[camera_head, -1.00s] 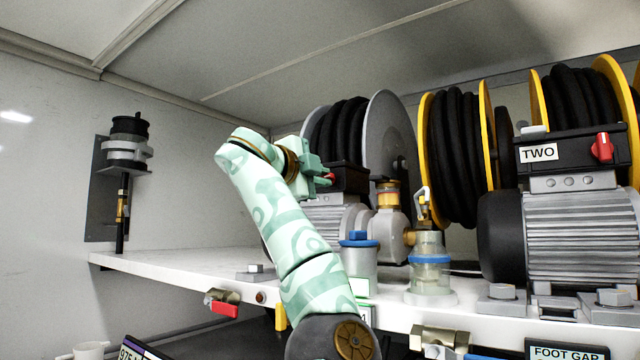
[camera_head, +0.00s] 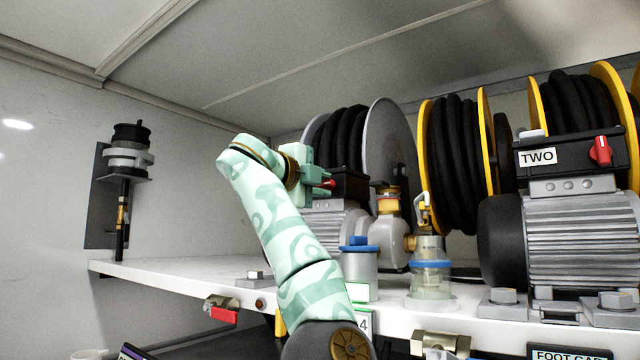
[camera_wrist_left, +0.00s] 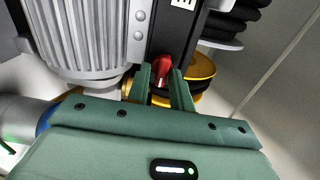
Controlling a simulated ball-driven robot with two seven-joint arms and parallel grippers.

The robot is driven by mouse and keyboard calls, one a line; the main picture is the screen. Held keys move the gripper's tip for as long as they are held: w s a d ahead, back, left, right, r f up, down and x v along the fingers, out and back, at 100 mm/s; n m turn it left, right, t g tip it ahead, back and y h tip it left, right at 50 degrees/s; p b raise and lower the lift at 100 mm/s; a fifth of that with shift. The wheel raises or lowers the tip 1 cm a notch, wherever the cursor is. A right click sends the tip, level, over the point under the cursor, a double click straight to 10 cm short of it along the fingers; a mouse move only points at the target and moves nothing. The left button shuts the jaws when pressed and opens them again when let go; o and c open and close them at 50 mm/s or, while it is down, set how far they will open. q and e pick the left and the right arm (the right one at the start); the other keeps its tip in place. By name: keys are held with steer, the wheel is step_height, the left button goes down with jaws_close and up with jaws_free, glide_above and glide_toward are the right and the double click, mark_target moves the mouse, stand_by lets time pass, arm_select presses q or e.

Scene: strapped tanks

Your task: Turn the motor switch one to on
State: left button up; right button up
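The red switch knob (camera_head: 328,183) is on the black switch box (camera_head: 350,187) of the left-hand motor (camera_head: 335,222), partly behind my left gripper (camera_head: 318,182). In the left wrist view the red knob (camera_wrist_left: 163,72) lies between the tips of the two green fingers (camera_wrist_left: 161,76). The fingers stand apart with a small gap beside the knob, so the gripper looks open around it. Whether a finger touches the knob I cannot tell. The box's label is cut off at the top of the wrist view. My right gripper is in neither view.
A second motor (camera_head: 580,235) labelled TWO has its own red switch (camera_head: 600,151) at the right. Hose reels (camera_head: 455,160) stand behind. A blue-topped cylinder (camera_head: 359,265) and a clear filter bowl (camera_head: 431,275) stand on the white shelf (camera_head: 180,275) near my arm.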

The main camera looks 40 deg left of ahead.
arm_select(q)
steer(key=shift+o, duration=0.6)
steer(key=s+d+b, duration=0.1)
steer(key=s+b, duration=0.5)
steer(key=s, duration=1)
steer(key=shift+d, duration=0.4)
